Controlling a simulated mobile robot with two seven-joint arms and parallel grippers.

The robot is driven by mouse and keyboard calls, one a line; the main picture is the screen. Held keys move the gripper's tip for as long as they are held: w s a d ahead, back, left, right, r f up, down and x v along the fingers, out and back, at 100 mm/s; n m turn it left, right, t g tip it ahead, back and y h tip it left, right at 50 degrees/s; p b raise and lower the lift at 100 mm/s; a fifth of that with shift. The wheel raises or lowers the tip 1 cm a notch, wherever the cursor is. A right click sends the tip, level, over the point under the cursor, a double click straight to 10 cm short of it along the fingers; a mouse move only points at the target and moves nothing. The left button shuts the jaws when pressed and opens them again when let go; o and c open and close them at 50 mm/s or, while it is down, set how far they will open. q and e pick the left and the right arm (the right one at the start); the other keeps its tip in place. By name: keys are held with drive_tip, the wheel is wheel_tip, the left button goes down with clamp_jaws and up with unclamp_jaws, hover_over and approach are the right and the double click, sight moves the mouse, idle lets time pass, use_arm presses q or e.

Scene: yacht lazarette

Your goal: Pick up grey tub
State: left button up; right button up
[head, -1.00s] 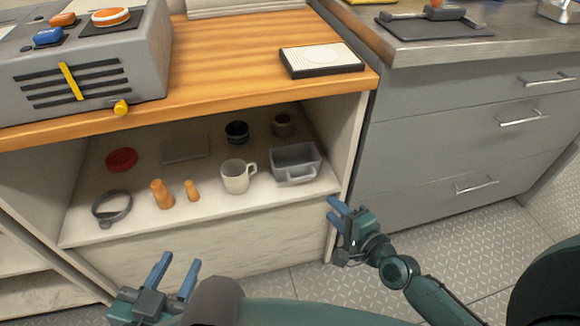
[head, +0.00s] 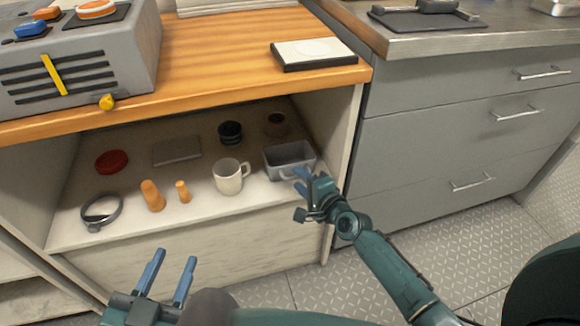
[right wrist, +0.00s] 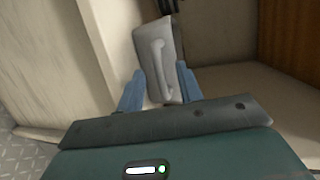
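The grey tub (head: 289,155) sits on the shelf inside the cubby, at its right end beside the white mug. Its front, with a handle, also shows in the right wrist view (right wrist: 158,62), between and beyond the fingers. My right gripper (head: 302,174) is at the tub's front in the head view and partly covers its lower front edge. In the right wrist view its blue fingers (right wrist: 158,88) are apart, with the tub's handle side between them; I cannot tell whether they touch it. My left gripper (head: 170,275) is open and empty, low in front of the cabinet.
A white mug (head: 227,177) stands left of the tub. Two orange pegs (head: 152,196), a ring clamp (head: 101,210), a red disc (head: 111,161), a grey slab (head: 177,150) and dark round items (head: 230,132) share the shelf. The cubby's right wall (head: 340,140) is close to the tub.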

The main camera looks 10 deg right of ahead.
clamp_jaws()
idle(0.3)
idle(1.1)
